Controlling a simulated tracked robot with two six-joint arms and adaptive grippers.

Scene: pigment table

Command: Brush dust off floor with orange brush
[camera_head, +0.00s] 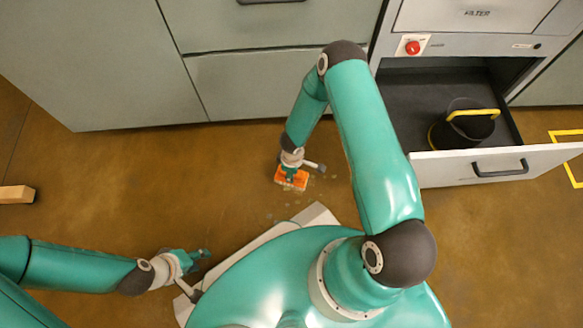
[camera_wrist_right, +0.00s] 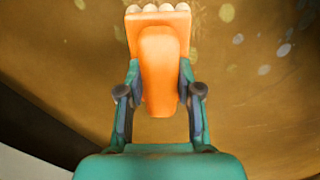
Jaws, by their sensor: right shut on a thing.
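My right gripper (camera_wrist_right: 160,90) is shut on the orange brush (camera_wrist_right: 160,65), with one finger on each side of its handle. The brush's pale bristle tufts point away from the gripper. In the head view the brush (camera_head: 291,181) is low over the floor (camera_head: 110,170), below my right gripper (camera_head: 290,170); whether it touches the floor I cannot tell. Pale dust spots (camera_wrist_right: 238,39) lie on the brown floor around the brush. My left gripper (camera_head: 198,256) is low at the lower left, apart from the brush; its finger gap is unclear.
Grey cabinets (camera_head: 120,60) line the back. At the right, an open drawer (camera_head: 445,170) juts over the floor and holds a black bucket (camera_head: 465,125) with a yellow handle. A wooden block (camera_head: 16,194) lies at the far left. The floor left of the brush is clear.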

